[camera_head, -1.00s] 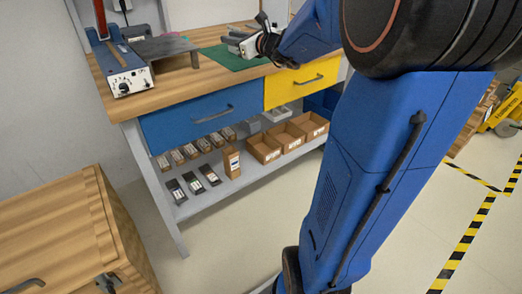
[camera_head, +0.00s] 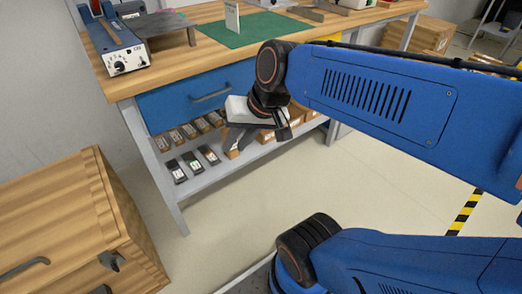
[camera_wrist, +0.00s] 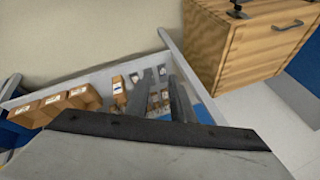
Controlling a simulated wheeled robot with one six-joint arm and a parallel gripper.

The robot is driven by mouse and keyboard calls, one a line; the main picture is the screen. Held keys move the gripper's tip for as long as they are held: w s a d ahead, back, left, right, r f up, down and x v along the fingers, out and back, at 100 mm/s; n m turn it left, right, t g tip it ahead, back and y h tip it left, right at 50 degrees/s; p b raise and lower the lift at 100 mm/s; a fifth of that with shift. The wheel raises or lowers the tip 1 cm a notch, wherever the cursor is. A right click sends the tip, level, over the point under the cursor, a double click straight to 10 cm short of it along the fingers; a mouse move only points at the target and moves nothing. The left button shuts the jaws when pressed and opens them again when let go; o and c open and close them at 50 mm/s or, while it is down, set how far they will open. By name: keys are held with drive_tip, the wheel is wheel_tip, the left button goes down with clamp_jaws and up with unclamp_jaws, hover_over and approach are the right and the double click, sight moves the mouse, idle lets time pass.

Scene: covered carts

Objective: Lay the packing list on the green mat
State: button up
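The green mat (camera_head: 265,28) lies on the wooden worktop at the back of the head view. A thin white sheet-like piece (camera_head: 232,18), which looks like the packing list, stands upright on the mat's left part. It is small here, and I cannot read it. My gripper (camera_head: 240,142) is in front of the workbench, below the worktop and well away from the mat. In the wrist view my gripper's two fingers (camera_wrist: 160,92) are apart with nothing between them. The mat and the white piece are not seen in the wrist view.
A blue drawer (camera_head: 190,105) and a lower shelf with small devices and cardboard bins (camera_head: 310,112) are behind my gripper. A blue instrument (camera_head: 122,58) stands on the worktop's left. A wooden cabinet (camera_head: 80,225) is at front left. Open floor lies between.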

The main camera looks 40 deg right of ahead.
drive_tip(key=s+d+f+n+h, duration=0.2)
drive_tip(key=s+d+n, duration=0.1)
drive_tip(key=s+d, duration=0.1)
drive_tip(key=shift+s+n+h, duration=0.2)
drive_tip(key=shift+n+h, duration=0.1)
drive_tip(key=shift+o, duration=0.5)
drive_tip(key=shift+d, duration=0.1)
idle(0.6)
